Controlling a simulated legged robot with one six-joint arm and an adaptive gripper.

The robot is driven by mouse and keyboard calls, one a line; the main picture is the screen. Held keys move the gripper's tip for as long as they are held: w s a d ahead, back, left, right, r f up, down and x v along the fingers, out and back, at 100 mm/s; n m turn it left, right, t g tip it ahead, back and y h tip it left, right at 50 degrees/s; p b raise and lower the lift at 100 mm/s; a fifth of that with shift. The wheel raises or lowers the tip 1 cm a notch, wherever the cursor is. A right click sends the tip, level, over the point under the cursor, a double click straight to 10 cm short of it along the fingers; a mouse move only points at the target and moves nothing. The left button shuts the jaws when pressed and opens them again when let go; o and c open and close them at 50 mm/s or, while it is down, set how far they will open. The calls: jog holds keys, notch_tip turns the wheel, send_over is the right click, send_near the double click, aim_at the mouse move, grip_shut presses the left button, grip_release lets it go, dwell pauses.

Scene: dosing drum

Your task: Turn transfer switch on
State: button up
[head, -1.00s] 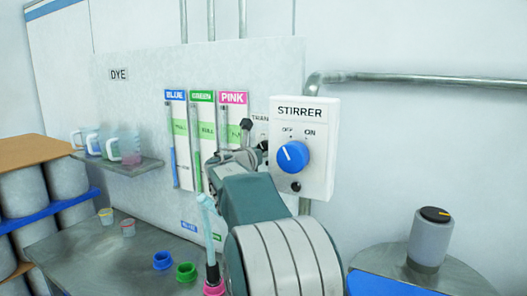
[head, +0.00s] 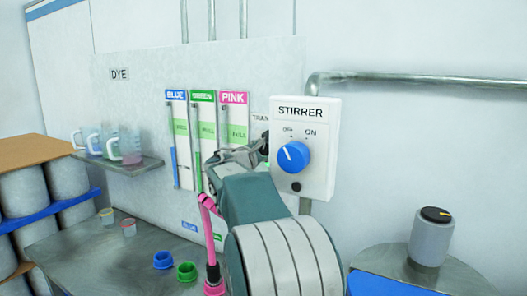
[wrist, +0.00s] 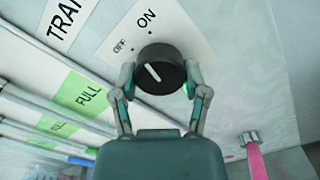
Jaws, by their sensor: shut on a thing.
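The transfer switch is a black round knob (wrist: 160,71) with a white pointer line, in the wrist view. Its plate (wrist: 185,38) is marked OFF and ON, with a label reading TRAN partly cut off beside it. The pointer slants up and left; I cannot tell exactly which mark it lines up with. A green glow (wrist: 186,88) shows beside the knob, partly behind a finger. My gripper (wrist: 160,80) is shut on the knob, one finger on each side. In the head view my gripper (head: 238,155) reaches the panel left of the stirrer box, with the knob mostly hidden.
The white stirrer box (head: 318,112) with a blue knob (head: 293,157) stands close right of my gripper. Blue (head: 163,260) and green (head: 187,271) rings lie on the bench. Several jugs stand on a shelf (head: 139,165).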

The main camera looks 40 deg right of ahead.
jog(key=shift+m, duration=1.6)
jog(key=o, duration=1.1)
jog(key=shift+o, duration=0.2)
jog(key=v, duration=1.2)
jog(key=shift+w, duration=0.1)
